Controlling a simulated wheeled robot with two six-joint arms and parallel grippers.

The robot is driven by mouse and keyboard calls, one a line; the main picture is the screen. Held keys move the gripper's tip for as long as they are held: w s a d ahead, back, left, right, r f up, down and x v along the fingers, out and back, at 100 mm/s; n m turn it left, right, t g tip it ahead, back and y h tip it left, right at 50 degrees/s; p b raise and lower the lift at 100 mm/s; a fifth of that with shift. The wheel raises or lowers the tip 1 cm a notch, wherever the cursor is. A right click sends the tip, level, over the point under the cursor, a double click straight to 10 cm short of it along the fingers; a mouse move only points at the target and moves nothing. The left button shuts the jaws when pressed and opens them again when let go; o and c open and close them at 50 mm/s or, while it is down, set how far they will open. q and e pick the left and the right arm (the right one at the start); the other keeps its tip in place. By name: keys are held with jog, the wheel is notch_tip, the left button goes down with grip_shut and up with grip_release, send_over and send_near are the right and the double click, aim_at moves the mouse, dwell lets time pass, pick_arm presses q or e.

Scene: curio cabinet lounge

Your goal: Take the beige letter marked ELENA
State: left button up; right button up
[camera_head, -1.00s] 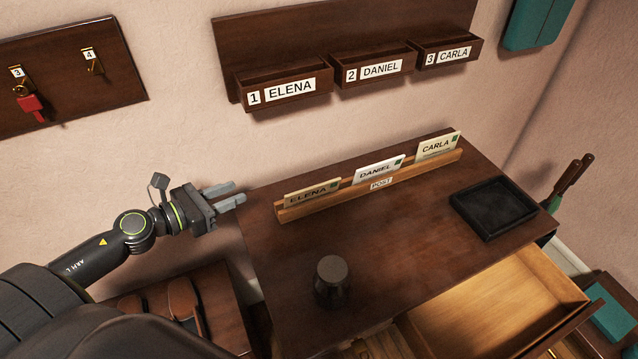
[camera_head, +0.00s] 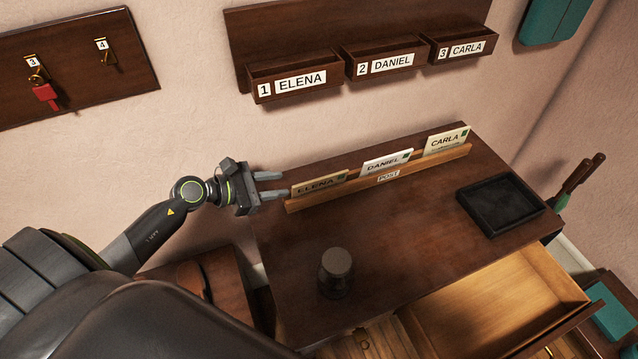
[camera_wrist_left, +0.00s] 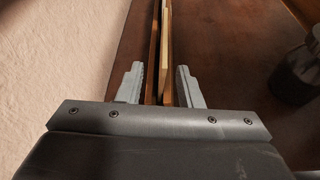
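The beige letter marked ELENA (camera_head: 319,184) stands upright at the left end of the wooden POST rack (camera_head: 375,183) on the dark desk. My left gripper (camera_head: 272,185) is open at the left end of the rack, just left of the letter. In the left wrist view its two fingers (camera_wrist_left: 158,86) are spread, with the rack's end and the edge of a letter (camera_wrist_left: 165,60) lying between them. I cannot tell whether either finger touches the letter. My right gripper is not in view.
Letters marked DANIEL (camera_head: 386,163) and CARLA (camera_head: 447,139) stand further right in the rack. A dark jar (camera_head: 336,272), a black tray (camera_head: 500,205) and an open drawer (camera_head: 500,310) are nearby. Labelled wall boxes (camera_head: 292,84) hang above.

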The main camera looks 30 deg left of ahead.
aim_at(298, 185)
pick_arm(q)
jog(key=x, duration=0.4)
jog(key=shift+r+p, duration=0.1)
jog(key=shift+p, duration=0.25)
jog(key=x, duration=0.2)
jog(key=p+x, duration=0.1)
jog(key=x, duration=0.1)
jog(key=shift+s+d+f, duration=0.2)
jog(key=shift+d+f, duration=0.05)
jog(key=shift+w+d+f+p, duration=0.3)
jog(key=shift+w, duration=0.15)
jog(key=shift+c, duration=0.2)
grip_shut()
